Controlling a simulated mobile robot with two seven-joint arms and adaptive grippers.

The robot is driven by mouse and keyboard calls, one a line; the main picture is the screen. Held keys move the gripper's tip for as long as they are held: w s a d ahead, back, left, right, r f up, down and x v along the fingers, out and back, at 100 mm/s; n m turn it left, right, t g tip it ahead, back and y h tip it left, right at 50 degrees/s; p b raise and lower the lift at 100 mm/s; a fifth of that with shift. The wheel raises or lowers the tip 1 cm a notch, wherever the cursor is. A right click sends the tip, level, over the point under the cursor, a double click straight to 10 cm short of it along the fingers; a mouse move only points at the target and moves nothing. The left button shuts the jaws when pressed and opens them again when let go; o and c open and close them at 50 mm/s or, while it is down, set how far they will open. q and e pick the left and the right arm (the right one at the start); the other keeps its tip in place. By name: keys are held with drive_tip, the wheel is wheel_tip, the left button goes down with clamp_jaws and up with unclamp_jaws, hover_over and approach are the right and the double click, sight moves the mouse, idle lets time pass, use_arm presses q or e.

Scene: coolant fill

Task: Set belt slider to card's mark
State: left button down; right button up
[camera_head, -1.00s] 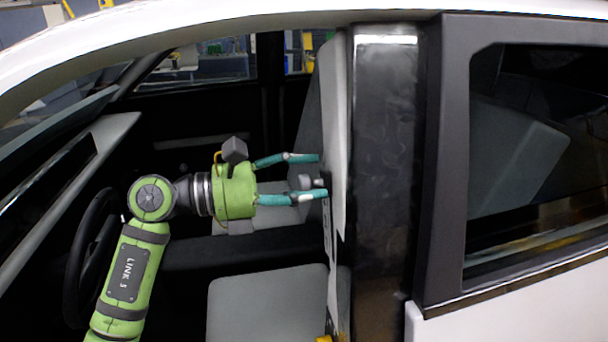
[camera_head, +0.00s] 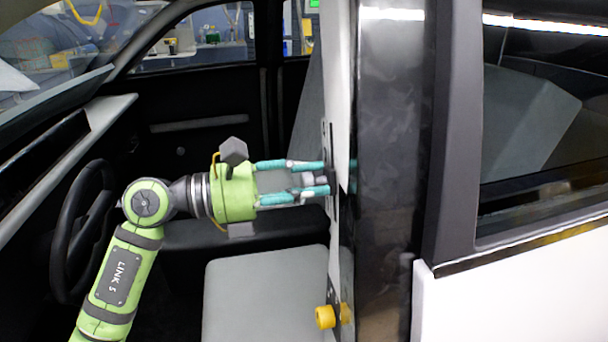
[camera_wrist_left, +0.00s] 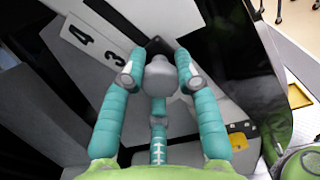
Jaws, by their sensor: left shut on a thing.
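The belt slider's grey knob (camera_head: 308,179) sticks out from the narrow dark rail on the inner side of the door pillar (camera_head: 390,180). My left gripper (camera_head: 322,178) points right at the pillar, with its teal fingers shut on the knob, one on each side. In the left wrist view the grey knob (camera_wrist_left: 160,76) sits between the fingertips. A light scale strip with the numerals 4 (camera_wrist_left: 81,34) and 3 (camera_wrist_left: 116,58) lies beside it. The fingers partly cover the strip and rail, so the slider's exact mark is hidden. I see no card that I can identify. My right gripper is out of view.
The car's roof and door frame surround the opening.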

use_arm(q)
drive_tip(key=f+b, duration=0.1)
drive_tip(key=s+f+b, duration=0.1)
drive_tip(key=f, duration=0.1)
drive_tip(key=f+b, duration=0.1)
drive_tip(key=f, duration=0.1)
drive_tip(key=shift+s+d, duration=0.15)
drive_tip(key=shift+s, duration=0.15)
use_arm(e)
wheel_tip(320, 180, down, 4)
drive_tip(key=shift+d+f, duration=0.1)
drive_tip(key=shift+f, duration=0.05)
use_arm(q)
drive_tip(key=c, duration=0.9)
unclamp_jaws()
drive_tip(key=shift+r, duration=0.1)
drive_tip(key=s+a, duration=0.2)
drive_tip(key=a, duration=0.9)
drive_tip(key=shift+s+a, duration=0.25)
drive_tip(key=shift+a, duration=0.1)
